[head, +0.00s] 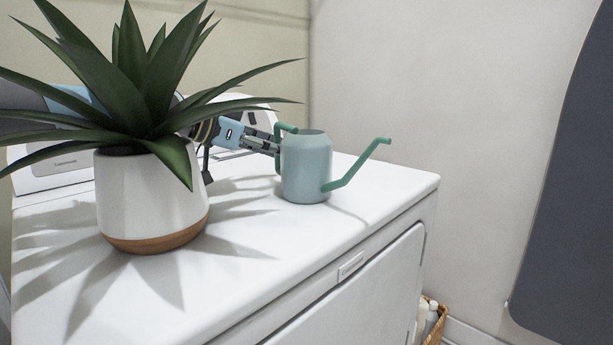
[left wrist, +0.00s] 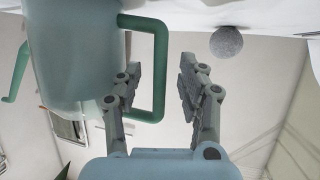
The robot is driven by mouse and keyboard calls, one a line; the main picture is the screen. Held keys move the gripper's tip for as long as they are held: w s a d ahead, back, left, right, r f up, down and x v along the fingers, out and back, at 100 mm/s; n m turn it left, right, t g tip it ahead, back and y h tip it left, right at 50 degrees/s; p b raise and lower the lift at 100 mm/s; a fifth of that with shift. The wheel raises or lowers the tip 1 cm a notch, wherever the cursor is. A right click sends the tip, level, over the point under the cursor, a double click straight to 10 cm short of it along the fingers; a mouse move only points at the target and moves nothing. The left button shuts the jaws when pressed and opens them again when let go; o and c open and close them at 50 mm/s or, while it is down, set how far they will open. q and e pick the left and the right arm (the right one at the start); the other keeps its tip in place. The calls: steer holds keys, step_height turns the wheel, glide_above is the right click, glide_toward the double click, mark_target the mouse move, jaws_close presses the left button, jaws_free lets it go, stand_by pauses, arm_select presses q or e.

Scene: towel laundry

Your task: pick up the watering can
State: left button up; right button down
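The watering can (head: 306,165) is pale blue-green with a green handle and a long green spout. It stands upright on the white machine top (head: 260,255), with its spout to the right in the head view. My left gripper (head: 272,143) reaches in from behind the plant to the handle side. In the left wrist view the can (left wrist: 75,60) is on the left and its handle (left wrist: 160,70) shows between the two parted fingers of my gripper (left wrist: 160,85). The fingers look open, with gaps to the handle bar. My right gripper is not in view.
A potted plant (head: 153,200) with long spiky leaves stands left of the can and hides much of my left arm. A grey ball (left wrist: 226,42) shows in the left wrist view. A wicker basket (head: 436,325) is on the floor by the machine. A dark panel (head: 575,190) is at right.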

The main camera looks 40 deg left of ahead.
arm_select(q)
steer(key=shift+c, duration=0.5)
jaws_close()
steer(key=shift+r, duration=0.15)
